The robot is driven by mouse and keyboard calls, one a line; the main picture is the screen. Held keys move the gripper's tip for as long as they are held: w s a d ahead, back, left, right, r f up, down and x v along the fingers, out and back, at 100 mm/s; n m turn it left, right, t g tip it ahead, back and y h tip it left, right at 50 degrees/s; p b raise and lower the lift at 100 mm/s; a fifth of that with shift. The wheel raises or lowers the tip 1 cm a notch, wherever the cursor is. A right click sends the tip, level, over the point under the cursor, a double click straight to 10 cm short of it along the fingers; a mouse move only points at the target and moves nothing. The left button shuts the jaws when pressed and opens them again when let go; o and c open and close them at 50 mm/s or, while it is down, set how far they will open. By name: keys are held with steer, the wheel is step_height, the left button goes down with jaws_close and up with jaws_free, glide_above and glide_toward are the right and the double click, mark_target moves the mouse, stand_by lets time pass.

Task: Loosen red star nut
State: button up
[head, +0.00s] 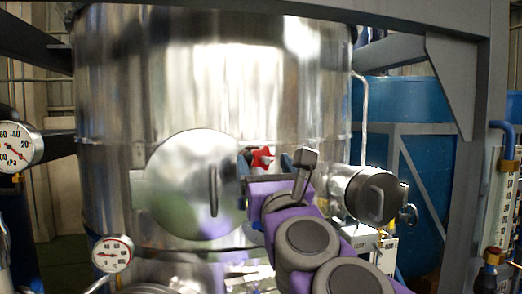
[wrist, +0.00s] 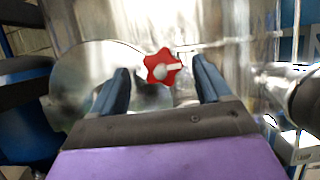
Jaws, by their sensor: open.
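The red star nut (head: 263,157) sits at the right edge of the round hatch (head: 182,190) on the shiny steel vessel (head: 120,90). In the wrist view the red star nut (wrist: 162,67) shows between and beyond the tips of my two blue fingers, with a pale stud at its middle. My gripper (head: 264,162) is open around its line of sight, one finger to each side; it also shows in the wrist view (wrist: 160,76). I see no contact between fingers and nut. My purple wrist and arm hide the area below the nut.
A horizontal steel cylinder (head: 368,194) juts out close to the right of my gripper. Pressure gauges (head: 17,143) stand at the left. A blue tank (head: 408,110) and a grey frame (head: 482,120) are at the right. The hatch has a handle (head: 213,188).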

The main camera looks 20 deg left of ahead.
mark_target(262, 170)
steer(key=shift+x, duration=1.2)
steer(key=shift+w+a+r+p, duration=0.1)
steer(key=shift+w+r+p, duration=0.25)
steer(key=shift+w, duration=0.15)
steer(key=shift+f, duration=0.1)
steer(key=c, duration=1)
steer(key=shift+o, duration=0.2)
